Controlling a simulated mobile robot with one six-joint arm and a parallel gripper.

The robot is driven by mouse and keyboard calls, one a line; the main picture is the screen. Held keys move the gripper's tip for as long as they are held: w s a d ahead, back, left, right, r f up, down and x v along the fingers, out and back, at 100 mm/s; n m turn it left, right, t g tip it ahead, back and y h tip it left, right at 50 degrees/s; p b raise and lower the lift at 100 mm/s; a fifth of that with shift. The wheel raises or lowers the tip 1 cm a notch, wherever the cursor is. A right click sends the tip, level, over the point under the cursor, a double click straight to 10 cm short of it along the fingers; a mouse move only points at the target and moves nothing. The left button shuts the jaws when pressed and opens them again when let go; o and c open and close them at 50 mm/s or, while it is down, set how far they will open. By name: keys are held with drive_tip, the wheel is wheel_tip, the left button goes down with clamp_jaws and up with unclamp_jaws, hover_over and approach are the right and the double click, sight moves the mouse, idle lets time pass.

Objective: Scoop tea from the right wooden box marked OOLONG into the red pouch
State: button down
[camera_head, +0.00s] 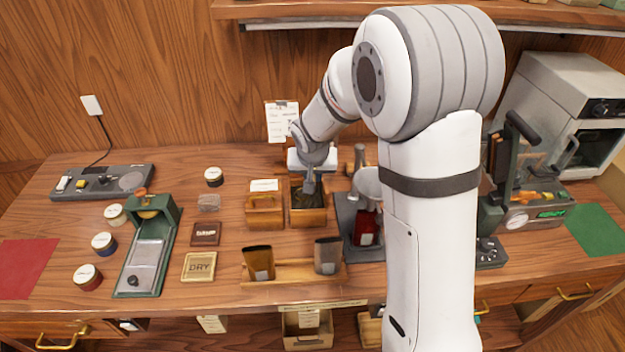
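The right wooden box (309,218) stands open near the middle of the table, with dark loose tea inside. Its marking is too small to read. My gripper (310,184) points down at the box's opening, over its back part. The fingers are small and dark here, and I cannot tell whether they hold a scoop. The red pouch (366,229) stands upright to the right of the box, on a dark stand (349,212). My arm hides part of the area right of the pouch.
A left wooden box (264,211) stands beside the right one. A machine with a gauge (518,220) is right of my arm.

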drive_tip(key=shift+s+r+p, duration=0.2)
drive_tip(key=shift+r+p, duration=2.6)
drive_tip(key=shift+r, duration=2.85)
drive_tip(key=shift+f, duration=0.1)
